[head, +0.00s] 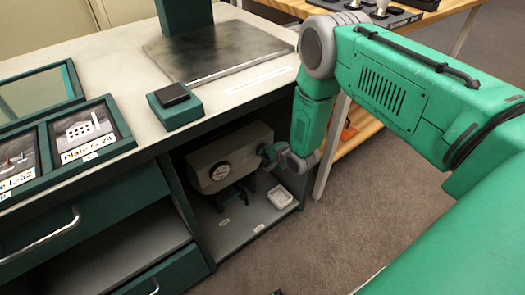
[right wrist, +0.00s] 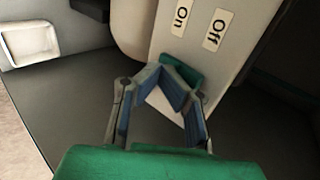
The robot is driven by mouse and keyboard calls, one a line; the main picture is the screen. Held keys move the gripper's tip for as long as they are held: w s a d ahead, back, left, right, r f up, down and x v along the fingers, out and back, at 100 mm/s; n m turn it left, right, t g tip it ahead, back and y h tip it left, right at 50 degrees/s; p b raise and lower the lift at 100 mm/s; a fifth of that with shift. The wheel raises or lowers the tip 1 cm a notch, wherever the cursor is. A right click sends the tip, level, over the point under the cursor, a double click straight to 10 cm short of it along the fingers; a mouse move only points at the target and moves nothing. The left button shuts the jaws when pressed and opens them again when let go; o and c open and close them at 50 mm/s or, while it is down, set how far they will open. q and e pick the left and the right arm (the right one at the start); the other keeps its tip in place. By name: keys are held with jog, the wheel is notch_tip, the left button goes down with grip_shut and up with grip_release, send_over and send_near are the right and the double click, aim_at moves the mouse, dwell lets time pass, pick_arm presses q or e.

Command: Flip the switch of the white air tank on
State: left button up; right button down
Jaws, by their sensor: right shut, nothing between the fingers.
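My right gripper (head: 266,152) is at the tank's right end in the head view. In the right wrist view, my right gripper (right wrist: 166,72) is shut and empty, its blue-padded fingers close to a pale panel with an On label (right wrist: 180,18) and an Off label (right wrist: 217,30). A green piece (right wrist: 182,70) shows just behind the fingertips. I cannot tell whether it is the switch or whether the fingers touch it. My left gripper is not in view.
A small white tray (head: 281,197) lies on the bay floor right of the tank. The counter (head: 125,70) is above, and the bay's walls leave little room. A green box with a black top (head: 174,100) stands on the counter edge. Carpet is clear in front.

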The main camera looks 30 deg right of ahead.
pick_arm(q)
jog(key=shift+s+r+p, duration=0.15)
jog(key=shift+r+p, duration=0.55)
pick_arm(e)
jog(key=shift+r, duration=0.85)
